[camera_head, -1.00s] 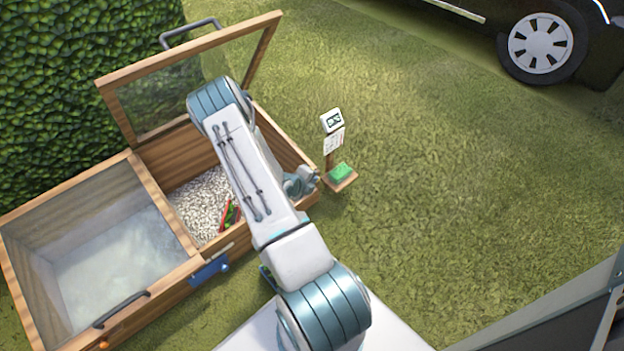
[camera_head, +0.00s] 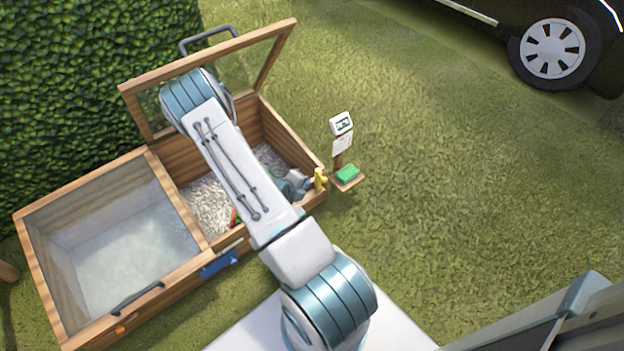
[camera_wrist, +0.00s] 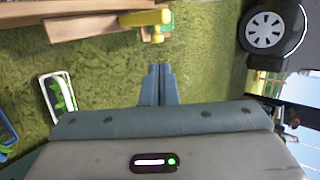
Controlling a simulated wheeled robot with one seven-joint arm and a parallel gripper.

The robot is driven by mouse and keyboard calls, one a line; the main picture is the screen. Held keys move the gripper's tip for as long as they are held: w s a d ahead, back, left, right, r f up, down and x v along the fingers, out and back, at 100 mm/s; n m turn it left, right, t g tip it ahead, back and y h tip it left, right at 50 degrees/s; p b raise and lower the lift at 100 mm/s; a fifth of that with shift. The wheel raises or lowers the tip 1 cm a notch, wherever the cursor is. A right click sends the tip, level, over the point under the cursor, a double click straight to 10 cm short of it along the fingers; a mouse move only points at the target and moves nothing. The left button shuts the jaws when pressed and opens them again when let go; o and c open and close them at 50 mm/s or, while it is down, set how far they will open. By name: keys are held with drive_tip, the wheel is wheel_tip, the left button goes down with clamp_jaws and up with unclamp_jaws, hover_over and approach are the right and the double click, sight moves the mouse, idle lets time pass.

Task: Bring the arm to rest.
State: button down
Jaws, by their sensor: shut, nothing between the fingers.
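My arm reaches over the wooden cold frame (camera_head: 196,232) in the head view, its elbow in front of the raised glass lid (camera_head: 262,70). My gripper is largely hidden behind the arm there, near the box's right end. In the wrist view my gripper (camera_wrist: 159,70) is shut, its two fingers together and empty, with grass behind them. A yellow tap-like part (camera_head: 319,179) sits at the box's right edge; it also shows in the wrist view (camera_wrist: 148,19), beyond the fingertips and apart from them.
A post with a small display (camera_head: 341,123) and a shelf with a green sponge (camera_head: 347,173) stands right of the box. The left lid (camera_head: 110,230) is closed. A hedge (camera_head: 80,90) is behind. Open grass lies right, with a dark vehicle (camera_head: 550,50) at the far right.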

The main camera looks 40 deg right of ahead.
drive_tip(key=shift+p+v, duration=0.4)
drive_tip(key=shift+v, duration=1.45)
drive_tip(key=shift+d+r, duration=0.15)
drive_tip(key=s+a+r+m+g+y+p, duration=0.1)
drive_tip(key=a+r+m+p, duration=0.2)
drive_tip(key=r+m+p, duration=0.95)
drive_tip(key=s+a+r+m+g, duration=0.15)
drive_tip(key=r+m, duration=0.55)
drive_tip(key=r, duration=1.5)
drive_tip(key=s+a+r+m+t+y+p, duration=0.1)
drive_tip(key=s+a+r+m+y+p, duration=0.2)
drive_tip(key=r, duration=0.7)
drive_tip(key=s+a+r+m+t+y+p, duration=0.1)
drive_tip(key=s+a+r+m+y+p, duration=0.2)
drive_tip(key=a+r+m+p, duration=0.3)
drive_tip(key=s+a+r+m+t+y+p, duration=0.1)
drive_tip(key=s+a+r+m+y+p, duration=0.2)
drive_tip(key=r, duration=1)
drive_tip(key=s+a+m+p, duration=0.2)
drive_tip(key=a+m, duration=0.3)
drive_tip(key=a, duration=0.2)
drive_tip(key=shift+a+r+p, duration=0.15)
drive_tip(key=shift+r+p, duration=0.15)
drive_tip(key=shift+r, duration=0.1)
drive_tip(key=shift+s, duration=0.2)
